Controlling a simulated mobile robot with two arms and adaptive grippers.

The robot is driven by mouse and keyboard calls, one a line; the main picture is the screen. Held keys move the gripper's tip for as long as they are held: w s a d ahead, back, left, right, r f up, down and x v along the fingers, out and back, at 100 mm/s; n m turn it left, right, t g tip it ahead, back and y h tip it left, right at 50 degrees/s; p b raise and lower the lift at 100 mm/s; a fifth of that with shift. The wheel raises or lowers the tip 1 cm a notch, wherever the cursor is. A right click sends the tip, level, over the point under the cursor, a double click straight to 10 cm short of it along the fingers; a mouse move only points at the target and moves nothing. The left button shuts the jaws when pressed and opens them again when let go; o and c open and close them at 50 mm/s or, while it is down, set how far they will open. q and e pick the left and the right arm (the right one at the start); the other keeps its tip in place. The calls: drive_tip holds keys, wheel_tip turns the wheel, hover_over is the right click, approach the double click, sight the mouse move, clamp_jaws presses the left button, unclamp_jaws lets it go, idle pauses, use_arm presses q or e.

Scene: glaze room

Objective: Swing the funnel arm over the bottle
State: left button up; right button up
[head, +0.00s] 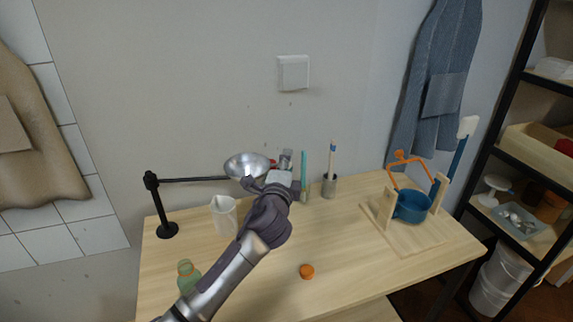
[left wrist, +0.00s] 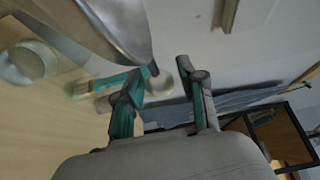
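The black funnel stand (head: 167,230) is at the back left of the table in the head view. Its thin arm (head: 195,180) reaches right to a shiny metal funnel (head: 243,163), held above the table. The funnel's metal also fills the upper left of the left wrist view (left wrist: 105,25). A green bottle (head: 188,278) stands at the front left, apart from the funnel. My left gripper (head: 285,160) is at the funnel's right side. In the left wrist view its fingers (left wrist: 163,70) are apart, with the funnel close by; contact is unclear. My right gripper is out of view.
A white jug (head: 225,214) stands below the funnel. An orange cap (head: 306,271) lies on the table (head: 335,235). A metal cup (head: 329,187) holds a brush behind. A blue pot (head: 411,207) sits on a wooden frame at right. The middle front is mostly clear.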

use_arm(q)
drive_tip(key=c, duration=0.5)
clamp_jaws()
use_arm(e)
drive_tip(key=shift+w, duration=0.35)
